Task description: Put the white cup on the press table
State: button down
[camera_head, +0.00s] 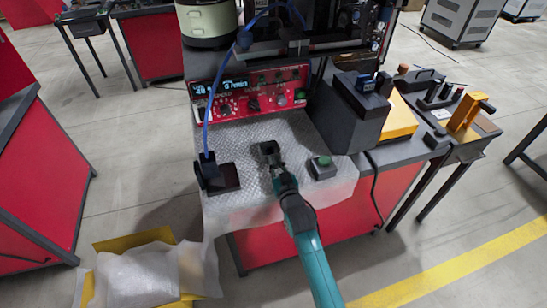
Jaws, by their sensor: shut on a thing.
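My gripper (268,149) is dark, at the end of my teal arm, over the middle of the wrapped worktop (240,142). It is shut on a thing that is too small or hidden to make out. I cannot pick out the white cup in this view. A small side table (484,130) at the right carries a yellow hand press (467,112); it may be the press table, but I cannot tell for sure.
A black block (216,176) with a blue cable stands left of my gripper, a green-button box (322,167) right of it. A red control panel (250,92) is behind. A dark housing (352,112) stands between the worktop and the side table.

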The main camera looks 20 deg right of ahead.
dwell(0.3)
jog(key=c, duration=1.1)
grip_release()
jog(key=shift+f, duration=0.1)
jog(key=shift+c, duration=0.2)
jog(key=shift+r, duration=0.2)
jog(key=s, duration=1.2)
jog(key=shift+s, duration=0.1)
